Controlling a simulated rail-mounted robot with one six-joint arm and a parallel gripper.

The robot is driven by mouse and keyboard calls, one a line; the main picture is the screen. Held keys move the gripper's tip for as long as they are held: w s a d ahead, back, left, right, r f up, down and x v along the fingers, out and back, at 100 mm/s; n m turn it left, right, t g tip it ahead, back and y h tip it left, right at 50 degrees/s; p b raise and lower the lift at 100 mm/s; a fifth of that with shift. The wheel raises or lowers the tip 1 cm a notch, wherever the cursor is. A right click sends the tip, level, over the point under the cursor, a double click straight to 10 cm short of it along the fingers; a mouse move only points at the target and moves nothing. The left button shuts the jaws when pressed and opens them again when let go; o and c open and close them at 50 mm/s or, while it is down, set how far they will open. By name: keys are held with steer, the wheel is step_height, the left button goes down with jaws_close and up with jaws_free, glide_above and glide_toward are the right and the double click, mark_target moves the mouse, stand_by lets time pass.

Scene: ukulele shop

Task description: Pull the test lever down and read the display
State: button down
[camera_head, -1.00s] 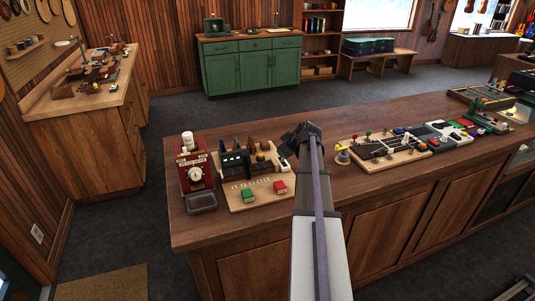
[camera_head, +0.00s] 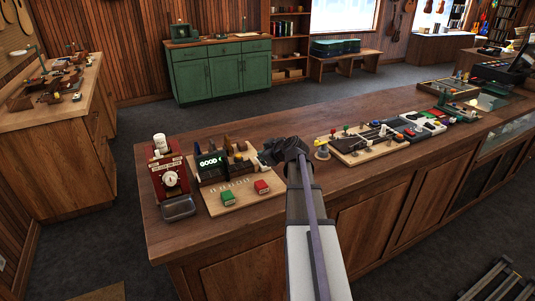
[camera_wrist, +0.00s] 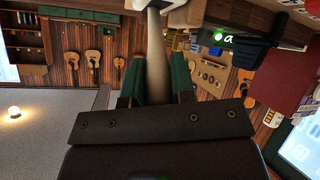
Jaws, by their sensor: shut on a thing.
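The test device on the wooden board shows a lit display (camera_head: 209,162) that reads "GOOD" in green letters. Part of this display also shows in the wrist view (camera_wrist: 224,38), turned and cut off. My gripper (camera_head: 276,151) is at the right edge of the board, low beside the device. In the wrist view, my gripper (camera_wrist: 156,88) has its two green-padded fingers shut on a pale rod, the lever (camera_wrist: 155,50), which runs up between them. In the head view the lever is hidden by my gripper and arm.
A red box with a dial (camera_head: 171,180) stands left of the board (camera_head: 232,203). Another board with coloured knobs (camera_head: 366,148) is close right of my gripper. The counter front (camera_head: 290,170) is mostly clear.

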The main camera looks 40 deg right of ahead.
steer(key=c, duration=1)
jaws_free()
steer(key=shift+o, duration=0.2)
steer(key=p+v, duration=0.5)
steer(key=v, duration=0.5)
steer(key=shift+s+r+p, duration=0.2)
steer(key=shift+s+p, duration=0.1)
